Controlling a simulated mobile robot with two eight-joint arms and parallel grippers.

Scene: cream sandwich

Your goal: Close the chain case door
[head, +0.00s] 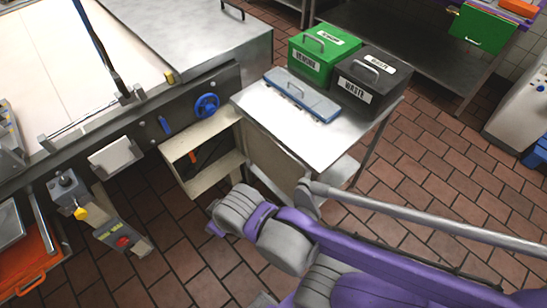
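The chain case (207,168) is a cream, box-like housing below the machine's dark side panel, near the middle of the head view. Its front is open and the dark inside shows, with a small orange-red part (194,157) in it. A beige panel (262,168), which looks like the door swung open, stands to the right of the opening, beneath the steel table's edge. My purple and grey right arm reaches in from the lower right, and its grey joint is in front of the panel's lower area. I see no fingertips of either gripper.
A steel table (290,125) at the right holds a blue lidded tray (302,97), a green box (322,45) and a black waste box (372,77). A blue handwheel (207,105) is above the case. A control box (122,238) stands at lower left. Tiled floor is clear at right.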

